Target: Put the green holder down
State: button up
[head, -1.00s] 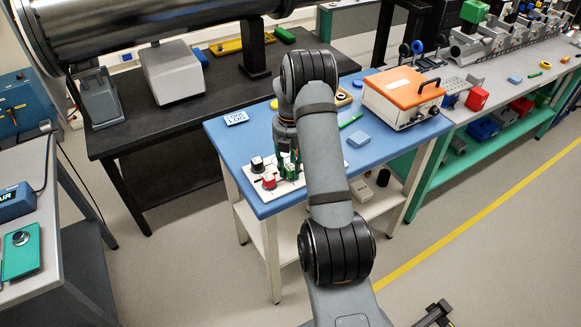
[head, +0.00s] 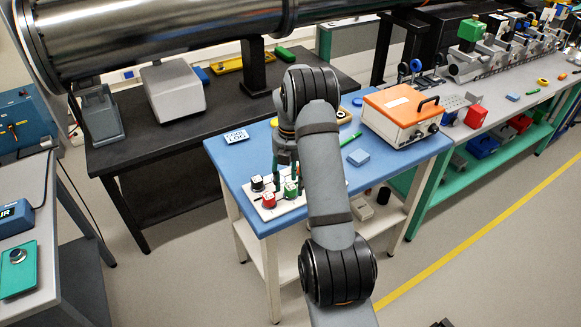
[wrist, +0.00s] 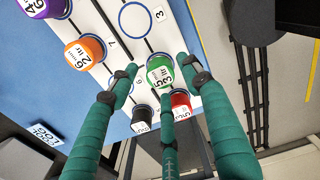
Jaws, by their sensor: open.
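The green holder (wrist: 160,70), with a white numbered top, stands on the white board (wrist: 106,50) in the wrist view. It also shows on the board in the head view (head: 291,189). My gripper (wrist: 158,78) is open, its teal fingers spread around the green holder with visible gaps at the sides. In the head view my gripper (head: 286,160) hangs just above the board, partly hidden by my arm. A red holder (wrist: 181,103) and a black holder (wrist: 142,118) stand close beside the green one. The spot under the green holder is hidden.
An orange holder (wrist: 85,52) and a purple holder (wrist: 44,7) stand farther along the board. An empty ring (wrist: 135,18) lies near the green holder.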

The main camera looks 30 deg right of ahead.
aim_at(291, 186)
notch_tip(291, 186, up, 10)
dwell(0.3)
